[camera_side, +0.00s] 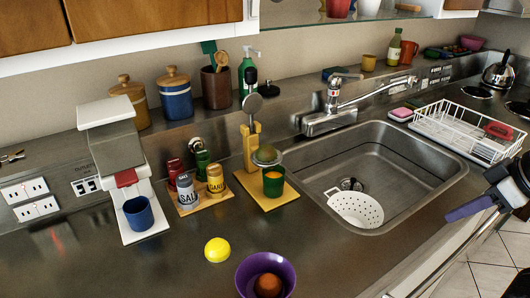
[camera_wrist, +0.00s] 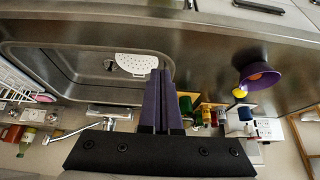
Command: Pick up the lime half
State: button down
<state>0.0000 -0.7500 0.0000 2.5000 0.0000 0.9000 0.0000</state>
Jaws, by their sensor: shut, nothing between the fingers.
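A small bright yellow rounded piece (camera_side: 217,249), which looks like a citrus half, lies on the bare counter left of the purple bowl (camera_side: 265,277). It also shows in the wrist view (camera_wrist: 239,92), beside the purple bowl (camera_wrist: 259,76). No clearly green lime half stands out on the counter. A grey-green dome (camera_side: 266,155) sits on a wooden stand above a green cup (camera_side: 273,182); I cannot tell what it is. My gripper (camera_side: 450,215) is at the far right, beyond the sink's front edge, far from the yellow piece. In the wrist view its purple fingers (camera_wrist: 160,74) are together and empty.
The sink (camera_side: 365,215) with a white strainer (camera_side: 355,209) lies between my gripper and the yellow piece. A white dish rack (camera_side: 465,130) stands behind. Spice jars (camera_side: 215,180) and a blue mug (camera_side: 138,213) stand behind the yellow piece. The front counter is mostly clear.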

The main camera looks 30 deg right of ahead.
dwell(0.4)
grip_release()
dwell(0.4)
